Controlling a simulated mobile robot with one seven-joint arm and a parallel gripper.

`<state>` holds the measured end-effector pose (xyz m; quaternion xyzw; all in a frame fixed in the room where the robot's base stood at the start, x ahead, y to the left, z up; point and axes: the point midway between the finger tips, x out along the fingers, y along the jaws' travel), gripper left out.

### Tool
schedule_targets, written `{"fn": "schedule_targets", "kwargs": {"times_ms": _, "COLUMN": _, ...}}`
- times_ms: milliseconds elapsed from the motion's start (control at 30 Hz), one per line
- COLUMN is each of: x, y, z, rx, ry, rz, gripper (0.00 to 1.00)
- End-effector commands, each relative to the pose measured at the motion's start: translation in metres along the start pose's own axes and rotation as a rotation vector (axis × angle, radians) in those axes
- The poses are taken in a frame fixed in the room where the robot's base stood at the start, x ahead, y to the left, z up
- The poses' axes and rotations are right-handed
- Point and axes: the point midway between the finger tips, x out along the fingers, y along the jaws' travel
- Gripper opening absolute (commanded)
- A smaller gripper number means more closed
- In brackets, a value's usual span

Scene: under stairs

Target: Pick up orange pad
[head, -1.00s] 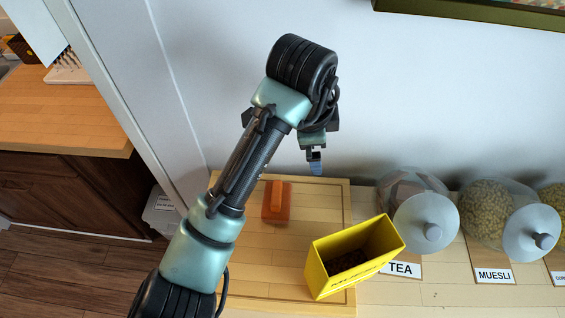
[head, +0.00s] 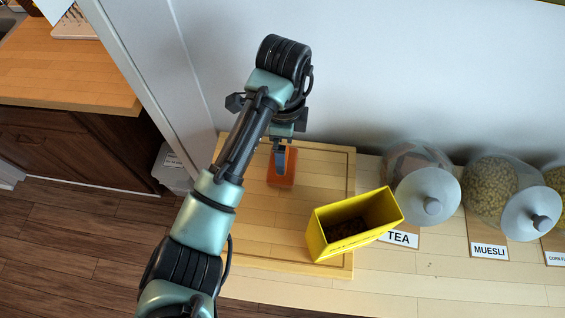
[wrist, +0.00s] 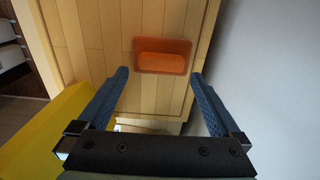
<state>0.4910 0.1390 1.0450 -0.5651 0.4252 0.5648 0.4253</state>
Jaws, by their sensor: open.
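The orange pad (head: 283,168) is a flat rectangle with a raised bar along its middle. It lies on the wooden board (head: 318,172) near the wall. In the wrist view the pad (wrist: 162,56) sits ahead of the fingertips, between their lines and apart from both. My gripper (head: 279,160) has blue fingers and is above the pad in the head view, hiding part of it. In the wrist view the gripper (wrist: 160,76) is open with nothing between its fingers.
A yellow open box (head: 318,238) with dark contents stands on the board's right front, and shows at the wrist view's left (wrist: 42,135). Jars labelled tea (head: 428,190) and muesli (head: 492,185) lie to the right. The wall (head: 340,70) is close behind.

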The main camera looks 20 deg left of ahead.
Motion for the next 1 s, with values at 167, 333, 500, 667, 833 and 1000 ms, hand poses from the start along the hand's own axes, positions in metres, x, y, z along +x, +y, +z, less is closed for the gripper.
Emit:
{"fn": "schedule_targets", "kwargs": {"times_ms": 167, "x": 0.025, "y": -0.001, "z": 0.003, "rx": -0.001, "ry": 0.000, "rz": 0.005, "gripper": 1.00}}
{"fn": "schedule_targets", "kwargs": {"times_ms": 333, "x": 0.043, "y": -0.001, "z": 0.003, "rx": -0.001, "ry": -0.001, "rz": 0.001, "gripper": 1.00}}
{"fn": "schedule_targets", "kwargs": {"times_ms": 500, "x": 0.044, "y": -0.002, "z": 0.003, "rx": 0.000, "ry": -0.001, "rz": 0.000, "gripper": 1.00}}
{"fn": "schedule_targets", "kwargs": {"times_ms": 667, "x": 0.044, "y": -0.002, "z": 0.002, "rx": 0.000, "ry": -0.001, "rz": 0.000, "gripper": 0.84}}
{"fn": "schedule_targets", "kwargs": {"times_ms": 833, "x": 0.044, "y": -0.002, "z": 0.002, "rx": 0.000, "ry": 0.000, "rz": 0.000, "gripper": 0.53}}
{"fn": "schedule_targets", "kwargs": {"times_ms": 1000, "x": 0.044, "y": -0.002, "z": 0.002, "rx": 0.000, "ry": 0.000, "rz": 0.000, "gripper": 0.23}}
